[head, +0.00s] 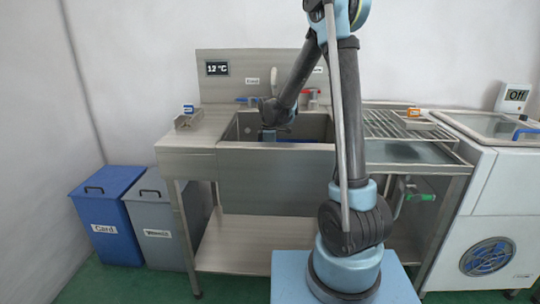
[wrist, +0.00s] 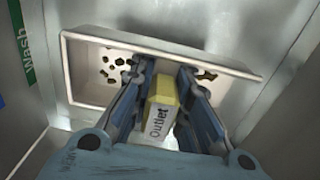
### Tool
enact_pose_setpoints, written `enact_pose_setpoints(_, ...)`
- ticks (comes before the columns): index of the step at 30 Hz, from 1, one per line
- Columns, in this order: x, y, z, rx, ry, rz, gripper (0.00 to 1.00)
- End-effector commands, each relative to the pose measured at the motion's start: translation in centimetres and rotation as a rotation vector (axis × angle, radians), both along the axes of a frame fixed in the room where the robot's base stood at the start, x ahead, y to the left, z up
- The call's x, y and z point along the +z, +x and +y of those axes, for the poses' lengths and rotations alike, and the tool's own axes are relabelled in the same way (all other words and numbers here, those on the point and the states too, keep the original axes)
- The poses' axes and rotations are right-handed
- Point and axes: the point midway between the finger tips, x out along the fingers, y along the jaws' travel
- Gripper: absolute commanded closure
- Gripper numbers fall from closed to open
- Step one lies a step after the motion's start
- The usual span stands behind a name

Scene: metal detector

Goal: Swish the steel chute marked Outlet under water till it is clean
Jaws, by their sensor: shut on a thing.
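My gripper (wrist: 163,90) is shut on the yellow block (wrist: 166,92) of the steel chute (wrist: 85,75); a white label on the block reads Outlet. The chute is a shallow rimmed tray with several dark brown spots on its inside, on both sides of my fingers. In the head view my gripper (head: 268,136) is down at the left part of the steel sink (head: 236,132). The sink's front wall hides the chute there. I cannot tell whether the chute is under water. A green label reading Wash (wrist: 22,45) is on the wall at left in the wrist view.
A small tray with a blue block (head: 188,119) stands on the left counter. Another with an orange block (head: 413,121) is on the drying rack (head: 385,125) at right. Taps (head: 311,99) stand behind the sink. A blue Card bin (head: 103,225) and a grey bin (head: 156,235) stand at left.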

Motion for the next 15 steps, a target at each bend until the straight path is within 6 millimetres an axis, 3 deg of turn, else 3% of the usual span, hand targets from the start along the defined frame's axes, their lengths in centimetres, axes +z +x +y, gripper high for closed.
enact_pose_setpoints(15, -5.2, 0.0, 0.0, 0.0, 0.0, 0.0, 1.0)
